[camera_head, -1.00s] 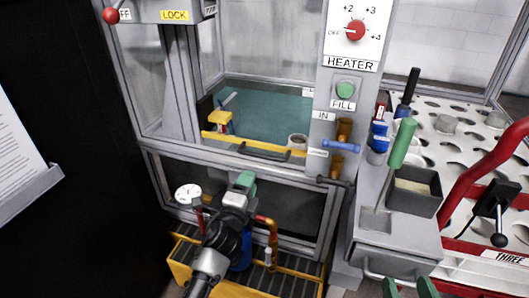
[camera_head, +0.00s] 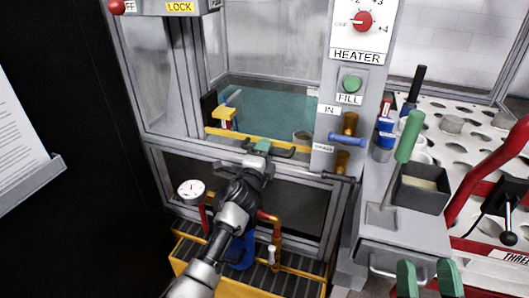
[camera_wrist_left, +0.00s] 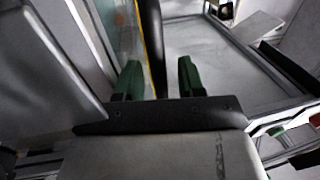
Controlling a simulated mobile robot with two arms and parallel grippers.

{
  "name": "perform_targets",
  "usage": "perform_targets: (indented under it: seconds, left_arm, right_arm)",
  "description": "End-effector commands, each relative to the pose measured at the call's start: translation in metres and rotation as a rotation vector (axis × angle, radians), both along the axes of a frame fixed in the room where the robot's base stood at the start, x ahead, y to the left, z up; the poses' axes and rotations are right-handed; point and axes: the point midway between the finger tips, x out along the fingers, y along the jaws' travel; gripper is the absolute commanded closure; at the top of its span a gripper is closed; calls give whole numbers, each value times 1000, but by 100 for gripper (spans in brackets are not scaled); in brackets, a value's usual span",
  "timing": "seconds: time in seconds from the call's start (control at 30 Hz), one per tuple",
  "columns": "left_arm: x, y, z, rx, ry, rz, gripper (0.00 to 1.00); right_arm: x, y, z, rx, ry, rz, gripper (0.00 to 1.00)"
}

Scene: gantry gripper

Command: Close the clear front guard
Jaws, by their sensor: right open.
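The front guard's yellow-striped edge (camera_head: 225,134) with its dark handle (camera_head: 292,151) lies low across the front of the tank enclosure, and the opening above it shows the teal tank. My left gripper (camera_head: 260,149) is at the handle. In the left wrist view its green fingers (camera_wrist_left: 158,78) are apart, with the dark handle bar (camera_wrist_left: 152,35) running up between them. I cannot tell whether they touch it. My right gripper (camera_head: 428,279) is open and empty at the bottom right, in front of the bench drawer.
A control post with a red heater knob (camera_head: 363,21) and green fill button (camera_head: 352,83) stands right of the opening. A blue-handled valve (camera_head: 348,139) juts out beside the guard. A gauge (camera_head: 191,191) and pipes stand below. A grey box (camera_head: 420,190) sits on the right bench.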

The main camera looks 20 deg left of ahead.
Motion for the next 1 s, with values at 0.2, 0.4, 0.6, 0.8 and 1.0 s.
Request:
perform_targets:
  seconds: [0.2, 0.4, 0.6, 0.8, 1.0]
  left_arm:
    - [0, 0, 0, 0, 0, 0, 89]
    - [0, 0, 0, 0, 0, 0, 100]
    - [0, 0, 1, 0, 0, 0, 100]
    - [0, 0, 10, 0, -1, 0, 100]
    - [0, 0, 28, 0, -2, 0, 100]
  right_arm:
    - [0, 0, 0, 0, 1, 0, 45]
    - [0, 0, 0, -1, 2, 0, 45]
    - [0, 0, 0, -2, 6, 0, 45]
    - [7, -2, -14, -41, 142, -10, 45]
    - [12, -7, -50, -122, 451, -28, 45]
